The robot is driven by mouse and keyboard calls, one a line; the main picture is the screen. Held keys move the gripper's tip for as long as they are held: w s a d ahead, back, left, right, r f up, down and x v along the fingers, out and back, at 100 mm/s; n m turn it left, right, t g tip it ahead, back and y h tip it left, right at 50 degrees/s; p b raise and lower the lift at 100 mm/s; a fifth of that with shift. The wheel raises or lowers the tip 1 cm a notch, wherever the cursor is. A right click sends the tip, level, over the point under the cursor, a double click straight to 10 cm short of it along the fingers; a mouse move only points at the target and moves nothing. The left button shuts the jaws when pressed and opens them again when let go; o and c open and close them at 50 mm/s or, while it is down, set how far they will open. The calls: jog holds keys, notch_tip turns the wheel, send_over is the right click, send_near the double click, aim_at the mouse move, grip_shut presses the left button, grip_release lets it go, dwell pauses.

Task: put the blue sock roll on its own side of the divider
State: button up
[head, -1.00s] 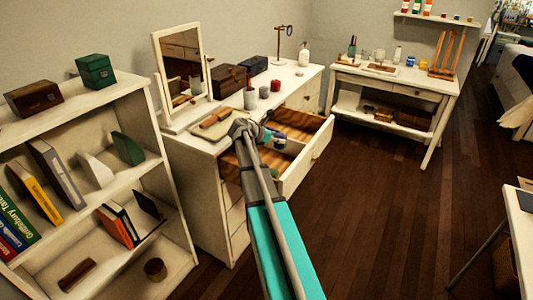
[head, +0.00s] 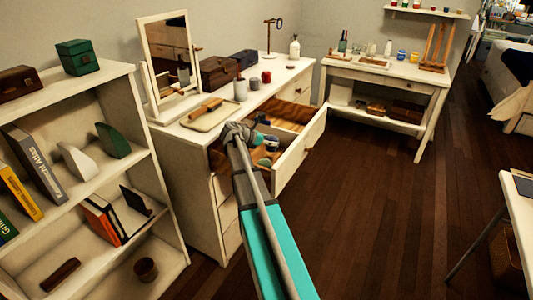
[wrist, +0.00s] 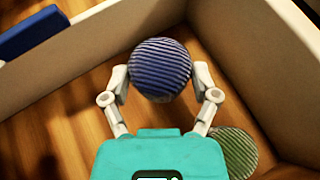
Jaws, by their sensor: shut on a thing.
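The blue striped sock roll (wrist: 160,68) is between the two fingers of my gripper (wrist: 160,85), which is shut on it; it also shows small in the head view (head: 272,144). A green striped roll (wrist: 236,150) lies on the wooden drawer floor, right of and below my gripper in the wrist view, partly hidden by it. The pale divider (wrist: 90,62) runs across the drawer beyond the held roll. My gripper and the roll are on the same side of it as the green roll. Whether the held roll touches the floor is unclear.
A blue object (wrist: 32,33) lies beyond the divider. The open drawer (head: 302,152) juts from the white dresser, and its pale wall (wrist: 235,45) stands close right of my gripper. A tray (head: 212,114), mirror and boxes occupy the dresser top.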

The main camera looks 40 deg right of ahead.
aim_at(269, 147)
jog(key=shift+f, duration=0.1)
dwell(0.3)
jog(key=shift+f+b, duration=1.8)
jog(key=shift+b, duration=0.05)
jog(key=shift+f, duration=0.15)
jog(key=o, duration=1)
jog(key=shift+c, duration=0.2)
jog(key=shift+r, duration=0.2)
